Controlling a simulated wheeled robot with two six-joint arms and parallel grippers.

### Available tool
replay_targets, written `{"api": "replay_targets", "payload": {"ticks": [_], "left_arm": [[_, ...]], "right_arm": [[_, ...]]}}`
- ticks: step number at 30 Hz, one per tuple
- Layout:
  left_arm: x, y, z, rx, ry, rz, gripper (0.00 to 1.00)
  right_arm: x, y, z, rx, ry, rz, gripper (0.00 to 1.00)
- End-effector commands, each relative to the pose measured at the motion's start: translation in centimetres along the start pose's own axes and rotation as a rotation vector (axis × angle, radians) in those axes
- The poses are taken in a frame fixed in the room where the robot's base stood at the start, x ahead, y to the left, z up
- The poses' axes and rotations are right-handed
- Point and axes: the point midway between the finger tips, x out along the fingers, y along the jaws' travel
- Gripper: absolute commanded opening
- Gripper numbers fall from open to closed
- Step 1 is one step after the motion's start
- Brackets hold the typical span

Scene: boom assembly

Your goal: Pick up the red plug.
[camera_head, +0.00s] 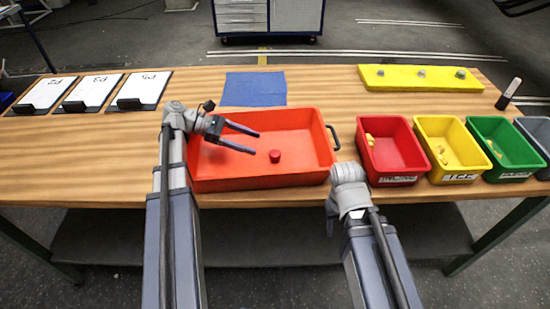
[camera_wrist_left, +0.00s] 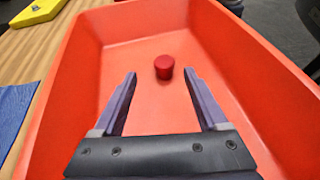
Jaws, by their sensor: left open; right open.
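The red plug (camera_head: 274,156) is a short cylinder standing on the floor of the orange-red tray (camera_head: 262,186), right of the tray's middle. My left gripper (camera_head: 256,143) is open and empty over the tray, with its fingers pointing right towards the plug. In the left wrist view the plug (camera_wrist_left: 164,67) shows just beyond and between the fingertips (camera_wrist_left: 160,73), apart from both. My right arm reaches up to the tray's front right corner, but its gripper fingers do not show.
Red (camera_head: 402,180), yellow (camera_head: 462,177) and green (camera_head: 510,174) bins stand right of the tray, with small yellow parts inside. A blue mat (camera_head: 255,88) and a yellow block (camera_head: 421,84) lie behind. The tray walls rise around the plug.

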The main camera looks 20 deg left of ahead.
Motion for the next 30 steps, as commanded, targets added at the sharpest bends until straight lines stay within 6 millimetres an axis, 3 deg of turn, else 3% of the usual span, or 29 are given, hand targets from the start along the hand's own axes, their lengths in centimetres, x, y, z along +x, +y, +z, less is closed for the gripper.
{"api": "replay_targets", "payload": {"ticks": [3, 11, 21, 28, 30], "left_arm": [[1.4, -0.1, -0.2, 0.001, 0.0, -0.001, 0.76], [2.3, -0.3, -0.4, 0.0, 0.0, -0.001, 0.76], [6.6, -0.7, -0.8, 0.001, 0.0, -0.001, 0.76], [6.7, -0.7, -0.7, 0.0, 0.0, 0.0, 0.76], [6.7, -0.7, -0.7, 0.0, 0.0, 0.0, 0.68]], "right_arm": [[0.7, -0.1, 0.0, 0.0, 0.0, 0.0, 0.5], [1.2, -0.1, -0.1, 0.0, 0.0, 0.0, 0.5], [3.3, -0.3, -0.2, 0.0, 0.0, 0.0, 0.5], [3.2, -0.3, -0.2, 0.0, 0.0, 0.0, 0.5], [3.2, -0.3, -0.2, 0.0, 0.0, 0.0, 0.5]]}}
